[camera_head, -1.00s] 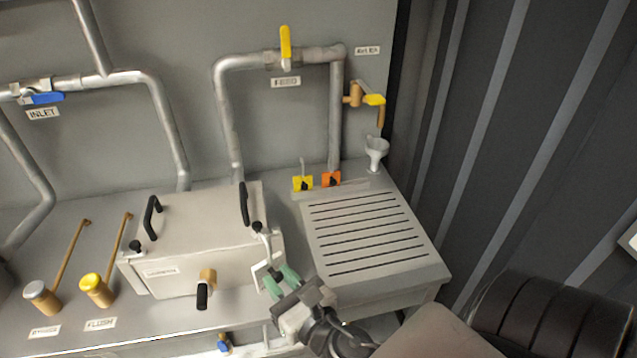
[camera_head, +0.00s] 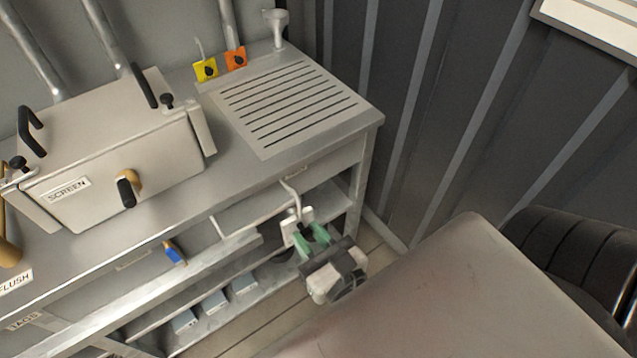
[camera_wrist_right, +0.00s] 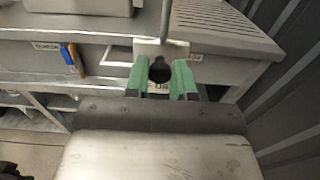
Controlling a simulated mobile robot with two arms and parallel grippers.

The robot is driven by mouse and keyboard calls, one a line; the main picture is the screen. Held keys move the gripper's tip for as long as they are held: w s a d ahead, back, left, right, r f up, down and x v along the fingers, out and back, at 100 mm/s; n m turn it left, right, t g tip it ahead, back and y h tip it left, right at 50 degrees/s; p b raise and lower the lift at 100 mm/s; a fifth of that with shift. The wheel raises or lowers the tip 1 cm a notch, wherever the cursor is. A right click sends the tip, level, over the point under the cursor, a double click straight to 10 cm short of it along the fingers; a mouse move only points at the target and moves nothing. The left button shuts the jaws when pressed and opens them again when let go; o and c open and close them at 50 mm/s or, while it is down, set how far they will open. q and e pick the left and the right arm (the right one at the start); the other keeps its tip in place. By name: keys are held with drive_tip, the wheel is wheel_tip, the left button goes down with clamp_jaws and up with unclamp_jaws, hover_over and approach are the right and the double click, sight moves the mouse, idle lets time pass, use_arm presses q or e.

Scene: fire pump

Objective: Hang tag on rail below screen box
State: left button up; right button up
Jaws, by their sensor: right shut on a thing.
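My right gripper (camera_head: 310,238), with green fingers, is shut on a white tag (camera_head: 297,222). The tag has a pale hook rising from its top. In the right wrist view the tag (camera_wrist_right: 148,48) sits between the fingers (camera_wrist_right: 160,80), with a black knob in front of it. The grey screen box (camera_head: 110,165), labelled SCREEN, stands on the bench, left of and above the gripper. The tag is in front of the bench, below the slotted drainer; I cannot tell whether it touches anything. I cannot clearly make out the rail below the box. My left gripper is out of view.
A blue and orange item (camera_head: 175,252) hangs under the bench front, also seen in the right wrist view (camera_wrist_right: 70,57). Yellow (camera_head: 205,69) and orange (camera_head: 236,58) tags stand behind the slotted drainer (camera_head: 290,105). Lower shelves hold several blue-grey boxes. A corrugated wall is at right.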

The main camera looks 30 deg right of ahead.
use_arm(q)
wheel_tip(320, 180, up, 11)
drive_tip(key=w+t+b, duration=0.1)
drive_tip(key=b, duration=1.3)
use_arm(e)
drive_tip(key=s+a+f, duration=0.1)
drive_tip(key=s+f, duration=0.2)
drive_tip(key=f, duration=0.5)
drive_tip(key=s+a+f, duration=0.2)
drive_tip(key=s+f, duration=0.1)
drive_tip(key=f, duration=0.4)
use_arm(q)
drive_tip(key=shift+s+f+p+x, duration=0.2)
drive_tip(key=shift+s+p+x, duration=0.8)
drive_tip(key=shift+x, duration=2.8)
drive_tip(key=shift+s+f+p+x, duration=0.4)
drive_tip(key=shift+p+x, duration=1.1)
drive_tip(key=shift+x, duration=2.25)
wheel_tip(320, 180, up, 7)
drive_tip(key=b, duration=0.2)
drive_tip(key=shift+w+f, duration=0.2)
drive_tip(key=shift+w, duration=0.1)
use_arm(e)
drive_tip(key=w+f, duration=0.2)
drive_tip(key=w, duration=1.4)
drive_tip(key=shift+f, duration=0.15)
